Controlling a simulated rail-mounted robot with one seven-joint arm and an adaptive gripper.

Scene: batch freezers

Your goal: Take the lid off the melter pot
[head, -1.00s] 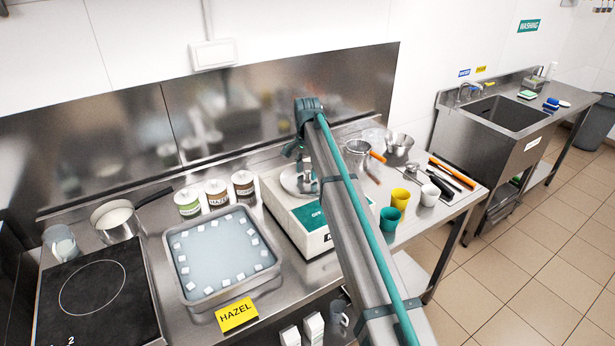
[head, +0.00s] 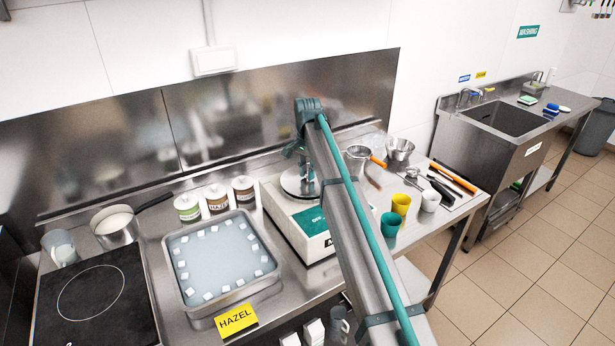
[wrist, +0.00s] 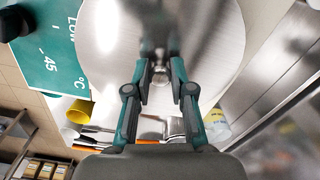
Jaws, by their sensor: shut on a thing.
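The melter pot (head: 290,226) is a white box with a teal front panel on the steel counter. Its panel also shows in the wrist view (wrist: 50,48), with "LOW", "45" and "°C" on it. The round steel lid (head: 289,183) is at its top, and fills the middle of the wrist view (wrist: 112,60). My gripper (wrist: 160,74) is shut on the lid's small knob, with a finger on each side. In the head view my arm hides part of the lid and pot. I cannot tell whether the lid touches the pot's rim.
A tray of pale liquid with white cubes (head: 262,284) is left of the pot. Several jars (head: 216,198) stand behind the tray. A yellow cup (head: 401,204), a teal cup (head: 390,224) and utensils are to the right. A steel backsplash (head: 260,105) rises behind.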

